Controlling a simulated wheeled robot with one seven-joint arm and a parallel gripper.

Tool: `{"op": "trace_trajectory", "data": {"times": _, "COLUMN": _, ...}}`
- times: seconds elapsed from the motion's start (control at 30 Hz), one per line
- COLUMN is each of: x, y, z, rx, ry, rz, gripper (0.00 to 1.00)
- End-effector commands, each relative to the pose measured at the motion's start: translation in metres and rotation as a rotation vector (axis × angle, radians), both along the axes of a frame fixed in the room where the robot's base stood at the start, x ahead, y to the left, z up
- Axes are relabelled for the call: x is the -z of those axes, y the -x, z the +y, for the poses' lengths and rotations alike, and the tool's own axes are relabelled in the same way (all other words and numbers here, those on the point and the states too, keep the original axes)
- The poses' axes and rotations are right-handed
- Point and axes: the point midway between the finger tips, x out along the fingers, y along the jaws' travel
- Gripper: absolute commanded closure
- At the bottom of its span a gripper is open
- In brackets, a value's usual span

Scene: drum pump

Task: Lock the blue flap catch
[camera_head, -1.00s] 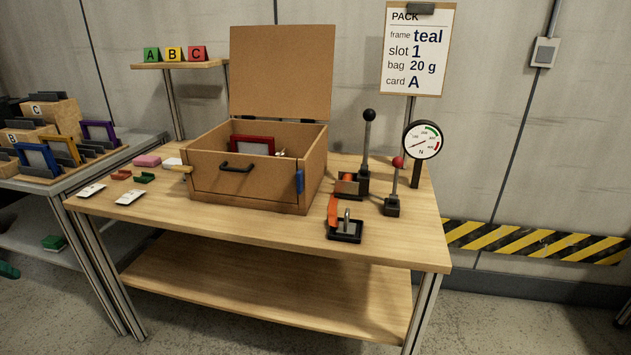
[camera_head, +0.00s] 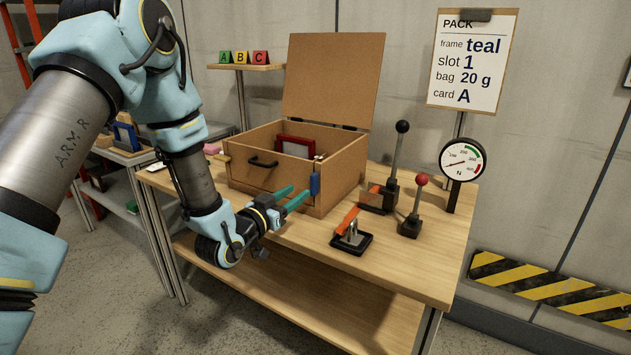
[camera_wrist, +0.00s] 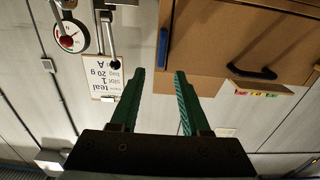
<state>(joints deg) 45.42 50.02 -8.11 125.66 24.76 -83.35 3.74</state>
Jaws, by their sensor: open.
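The blue flap catch (camera_head: 315,185) is on the front right corner of the brown wooden box (camera_head: 268,182). It also shows in the wrist view (camera_wrist: 163,48), just beyond and between my fingertips. My gripper (camera_head: 294,194) has two green fingers, spread apart with nothing between them. It is in front of the box, close to the catch and pointing at it. I cannot tell whether a finger touches the catch. The box's lid (camera_head: 333,80) stands open, leaning back. From these views I cannot tell whether the catch is locked.
Two upright levers, black-knobbed (camera_head: 397,155) and red-knobbed (camera_head: 415,205), and a dial gauge (camera_head: 462,160) stand farther right. The box's dark handle (camera_head: 263,162) is left of the catch. A red frame (camera_head: 295,146) is inside.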

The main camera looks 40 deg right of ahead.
Motion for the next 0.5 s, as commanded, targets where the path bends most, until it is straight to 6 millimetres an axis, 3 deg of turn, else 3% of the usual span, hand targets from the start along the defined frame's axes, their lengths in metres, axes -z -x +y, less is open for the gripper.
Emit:
{"op": "trace_trajectory", "data": {"times": 0.2, "x": -0.003, "y": -0.01, "z": -0.041, "rx": 0.001, "ry": 0.001, "rz": 0.0, "gripper": 0.54}}
{"op": "trace_trajectory", "data": {"times": 0.5, "x": -0.001, "y": -0.02, "z": -0.074, "rx": -0.001, "ry": -0.001, "rz": 0.001, "gripper": 0.54}}
